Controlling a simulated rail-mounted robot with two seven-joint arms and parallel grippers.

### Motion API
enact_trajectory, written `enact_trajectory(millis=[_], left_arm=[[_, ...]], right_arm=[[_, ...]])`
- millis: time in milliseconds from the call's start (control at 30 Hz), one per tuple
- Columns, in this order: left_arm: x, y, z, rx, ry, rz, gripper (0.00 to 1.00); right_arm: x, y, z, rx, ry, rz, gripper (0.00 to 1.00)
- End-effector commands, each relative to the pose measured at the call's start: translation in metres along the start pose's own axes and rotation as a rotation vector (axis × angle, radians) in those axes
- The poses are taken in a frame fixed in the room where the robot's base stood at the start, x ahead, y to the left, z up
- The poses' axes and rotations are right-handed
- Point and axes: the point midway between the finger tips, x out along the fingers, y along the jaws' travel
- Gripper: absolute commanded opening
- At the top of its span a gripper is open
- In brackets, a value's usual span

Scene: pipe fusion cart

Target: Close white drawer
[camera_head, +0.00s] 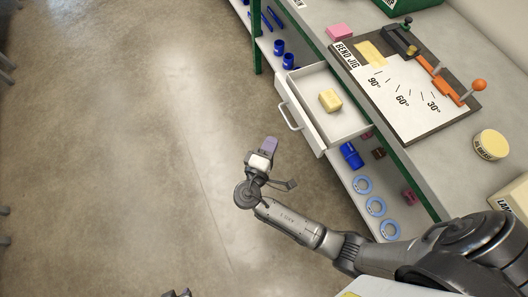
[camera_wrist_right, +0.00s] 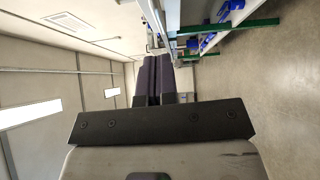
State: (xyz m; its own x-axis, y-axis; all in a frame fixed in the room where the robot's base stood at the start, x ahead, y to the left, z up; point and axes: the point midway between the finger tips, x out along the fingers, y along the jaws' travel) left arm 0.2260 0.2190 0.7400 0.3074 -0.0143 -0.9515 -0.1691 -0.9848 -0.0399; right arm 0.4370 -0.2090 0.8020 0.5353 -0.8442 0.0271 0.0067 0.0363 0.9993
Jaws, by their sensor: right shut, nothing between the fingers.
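The white drawer (camera_head: 299,118) is pulled out from under the workbench, with its front panel and bar handle (camera_head: 290,116) facing left. A yellow block (camera_head: 330,100) lies inside it. My right gripper (camera_head: 268,146) is shut and empty, in front of the drawer and lower left of the handle, apart from it. Its dark fingers (camera_wrist_right: 161,80) are together in the right wrist view. A small dark part (camera_head: 176,293) at the bottom edge seems to be my left gripper; its jaws cannot be made out.
The bench top holds a bend jig board (camera_head: 415,105), a pink block (camera_head: 339,32) and a round yellow tin (camera_head: 491,145). The shelf below holds blue rings (camera_head: 375,206) and blue fittings (camera_head: 351,155). A green post (camera_head: 256,45) stands beyond the drawer.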

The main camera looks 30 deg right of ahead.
Motion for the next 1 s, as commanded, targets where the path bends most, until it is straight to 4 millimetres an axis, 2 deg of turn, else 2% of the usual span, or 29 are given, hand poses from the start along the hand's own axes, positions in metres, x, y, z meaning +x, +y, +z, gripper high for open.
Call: enact_trajectory(millis=[100, 400, 1000], left_arm=[[0.003, 0.001, 0.001, -0.004, 0.000, 0.003, 0.37], [0.006, 0.004, 0.001, -0.013, 0.002, 0.010, 0.37], [0.006, 0.001, 0.002, -0.001, -0.001, 0.001, 0.37]], right_arm=[[0.018, -0.001, 0.004, -0.002, -0.001, 0.001, 0.00], [0.037, -0.001, 0.025, -0.002, 0.000, -0.001, 0.00], [0.042, 0.000, 0.028, -0.001, 0.006, -0.002, 0.00]])
